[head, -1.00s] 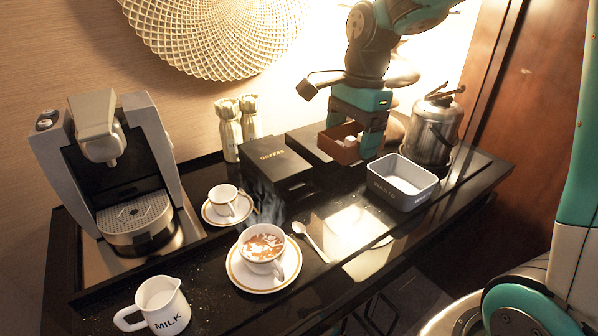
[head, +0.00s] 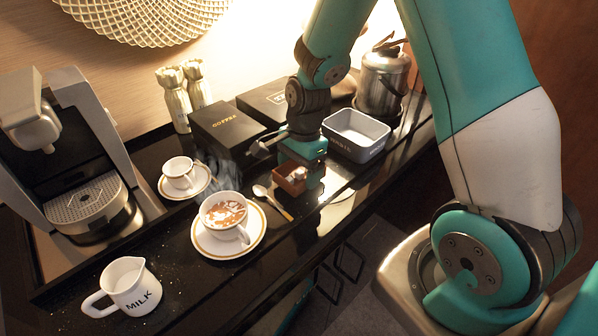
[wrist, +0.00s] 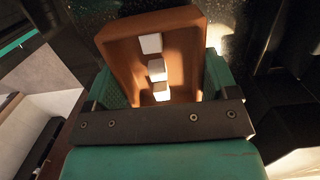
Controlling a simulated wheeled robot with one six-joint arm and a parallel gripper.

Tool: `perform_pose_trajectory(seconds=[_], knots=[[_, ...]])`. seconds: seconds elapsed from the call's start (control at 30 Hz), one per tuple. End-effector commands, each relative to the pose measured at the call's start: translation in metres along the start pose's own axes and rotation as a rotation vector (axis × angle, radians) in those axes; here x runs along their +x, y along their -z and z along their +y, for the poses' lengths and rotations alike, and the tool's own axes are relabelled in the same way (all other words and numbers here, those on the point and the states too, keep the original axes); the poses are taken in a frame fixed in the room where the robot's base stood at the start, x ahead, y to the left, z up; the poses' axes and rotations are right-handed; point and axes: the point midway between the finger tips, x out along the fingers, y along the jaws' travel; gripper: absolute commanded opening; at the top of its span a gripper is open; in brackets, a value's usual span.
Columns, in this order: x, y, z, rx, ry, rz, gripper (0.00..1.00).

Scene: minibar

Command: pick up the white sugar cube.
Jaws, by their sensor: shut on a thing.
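White sugar cubes (wrist: 157,70) sit in a row inside a small brown open box (wrist: 183,24) in the wrist view. In the head view the cubes (head: 298,173) are small pale spots in the brown box (head: 287,185). My gripper (wrist: 163,82) is shut on the brown box, with a green finger against each side wall. No finger touches a cube. In the head view my gripper (head: 300,168) holds the box over the front part of the counter, right of the spoon. I cannot tell whether the box touches the counter.
A black coffee box (head: 227,129) is behind on the left. A spoon (head: 270,200) and a filled coffee cup (head: 224,222) on a saucer (head: 213,250) are to the left.

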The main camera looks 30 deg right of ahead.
Motion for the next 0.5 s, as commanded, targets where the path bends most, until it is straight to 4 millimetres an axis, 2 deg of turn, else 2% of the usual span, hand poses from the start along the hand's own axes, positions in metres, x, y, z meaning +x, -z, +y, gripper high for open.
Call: perform_pose_trajectory(seconds=[0.1, 0.47, 0.5], knots=[[0.0115, 0.0015, 0.0002, 0.000, 0.000, 0.000, 0.55], [0.0160, 0.0021, -0.0001, 0.000, 0.001, 0.000, 0.55], [0.0157, 0.0021, -0.0001, 0.000, 0.001, 0.001, 0.84]])
